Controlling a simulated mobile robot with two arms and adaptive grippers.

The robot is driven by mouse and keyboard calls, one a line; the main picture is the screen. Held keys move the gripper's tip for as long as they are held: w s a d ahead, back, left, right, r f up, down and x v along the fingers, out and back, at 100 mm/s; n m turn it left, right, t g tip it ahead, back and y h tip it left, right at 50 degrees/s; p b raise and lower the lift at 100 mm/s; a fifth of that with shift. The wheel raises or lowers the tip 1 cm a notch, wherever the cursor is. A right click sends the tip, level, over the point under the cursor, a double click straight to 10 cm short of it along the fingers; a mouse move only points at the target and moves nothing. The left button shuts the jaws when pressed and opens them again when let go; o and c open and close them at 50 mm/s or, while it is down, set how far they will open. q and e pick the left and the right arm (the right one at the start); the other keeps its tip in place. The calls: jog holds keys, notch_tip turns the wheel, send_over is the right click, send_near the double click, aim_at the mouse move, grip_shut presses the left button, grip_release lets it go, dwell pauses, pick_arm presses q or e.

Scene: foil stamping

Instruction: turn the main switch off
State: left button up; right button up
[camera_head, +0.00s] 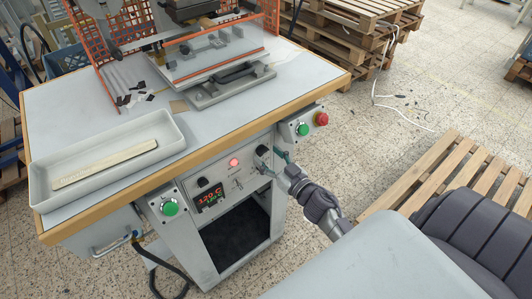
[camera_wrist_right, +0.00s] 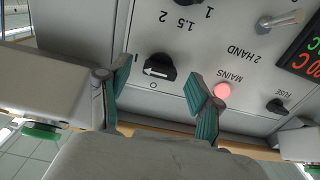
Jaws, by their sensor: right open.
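The main switch is a black rotary knob (camera_head: 262,150) on the grey front panel of the stamping machine. In the right wrist view, which is turned over, the knob (camera_wrist_right: 158,70) carries a white arrow pointing left, with an "O" mark just below it. The red MAINS lamp (camera_wrist_right: 222,91) beside it is lit; it also glows in the head view (camera_head: 233,162). My right gripper (camera_head: 274,163) is open and empty at the panel. In the wrist view its two green-padded fingers (camera_wrist_right: 162,95) are on either side of the knob's line, with no clear contact. My left gripper is out of view.
A lit temperature display (camera_head: 208,198), a fuse knob (camera_wrist_right: 278,107) and a toggle lever (camera_wrist_right: 283,20) share the panel. Green buttons (camera_head: 170,208) and a red stop button (camera_head: 321,119) sit nearby. A white tray (camera_head: 170,131) lies on the table; a pallet (camera_head: 412,176) is at right.

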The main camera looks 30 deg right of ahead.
jog(key=shift+w+a, duration=0.1)
jog(key=shift+w, duration=0.6)
jog(key=c, duration=1.2)
jog(key=shift+o, duration=0.3)
